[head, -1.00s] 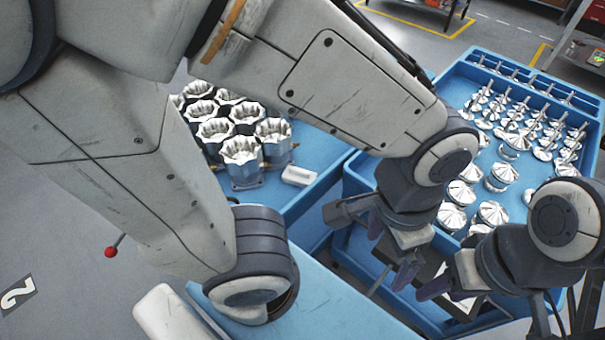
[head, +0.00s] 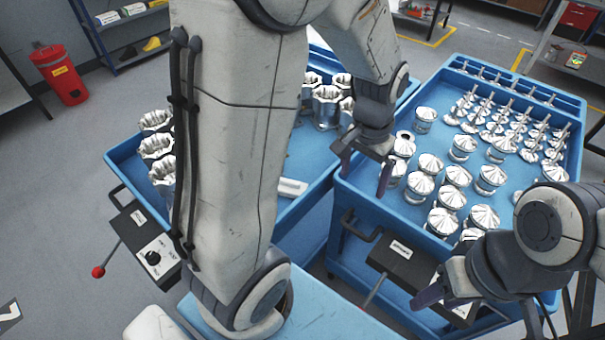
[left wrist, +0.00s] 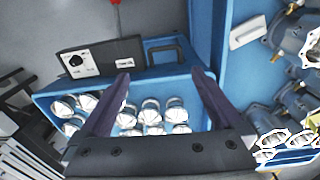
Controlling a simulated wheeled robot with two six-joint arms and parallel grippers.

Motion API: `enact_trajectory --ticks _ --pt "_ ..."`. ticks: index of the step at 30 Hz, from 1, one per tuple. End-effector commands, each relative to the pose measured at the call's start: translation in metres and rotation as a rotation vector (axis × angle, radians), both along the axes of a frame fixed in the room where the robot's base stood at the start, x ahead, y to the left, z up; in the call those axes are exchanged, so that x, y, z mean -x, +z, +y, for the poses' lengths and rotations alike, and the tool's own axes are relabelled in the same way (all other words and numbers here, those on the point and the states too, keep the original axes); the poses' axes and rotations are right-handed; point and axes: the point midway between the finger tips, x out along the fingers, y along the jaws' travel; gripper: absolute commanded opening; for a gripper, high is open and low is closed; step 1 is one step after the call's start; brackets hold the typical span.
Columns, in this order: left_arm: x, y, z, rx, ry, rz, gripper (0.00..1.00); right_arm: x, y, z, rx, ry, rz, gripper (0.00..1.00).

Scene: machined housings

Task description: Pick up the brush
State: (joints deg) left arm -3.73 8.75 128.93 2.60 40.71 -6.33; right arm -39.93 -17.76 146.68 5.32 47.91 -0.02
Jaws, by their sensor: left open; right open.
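A small white block (head: 291,188), which appears to be the brush, lies near the right front corner of the left blue cart, beside the silver housings. My arm partly covers the space to its left. It also shows in the left wrist view (left wrist: 248,31), at upper right, outside the jaws. My left gripper (head: 364,168) is open and empty, to the right of the block and above the left edge of the right cart. Its two fingers (left wrist: 161,82) are spread in the left wrist view. My right gripper (head: 440,292) is open at the front of the right cart.
Silver housings (head: 326,105) stand on the left cart (head: 125,160). The right cart (head: 350,192) carries several silver pistons (head: 419,187) close to my left gripper. A dark control box (head: 398,248) and a handle are on its front. A gap separates the carts.

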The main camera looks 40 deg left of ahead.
Motion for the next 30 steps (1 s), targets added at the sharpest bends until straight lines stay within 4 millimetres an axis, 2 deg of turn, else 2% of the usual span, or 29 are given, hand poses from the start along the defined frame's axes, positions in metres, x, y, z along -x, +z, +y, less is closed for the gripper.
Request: enact_trajectory --ticks 1,3,6,9,12,16,24,30 --pt "-0.017 -0.017 0.036 -0.006 0.089 0.014 1.0 0.0 -0.003 0.0 0.0 0.0 0.0 0.52" --pt "-0.033 -0.036 0.08 -0.012 0.182 0.018 1.0 0.0 -0.004 0.0 0.0 0.0 0.0 0.52" --pt "-0.044 -0.062 0.14 -0.018 0.298 0.025 1.0 0.0 -0.006 0.0 0.0 0.0 0.0 0.52" --pt "-0.043 -0.083 0.187 -0.022 0.382 0.03 1.0 0.0 -0.007 0.0 0.0 0.0 0.0 0.52" --pt "-0.039 -0.096 0.216 -0.025 0.434 0.033 1.0 0.0 -0.008 0.0 0.0 0.0 0.0 0.52" --pt "-0.037 -0.109 0.229 -0.025 0.457 0.036 1.0 0.0 -0.007 0.0 0.0 0.0 0.0 0.52" --pt "-0.037 -0.148 0.229 -0.025 0.456 0.036 1.0 0.0 -0.002 0.0 0.0 0.0 0.0 0.52" --pt "-0.038 -0.161 0.229 -0.024 0.456 0.034 1.0 0.0 0.002 0.0 0.0 0.0 0.0 0.52"
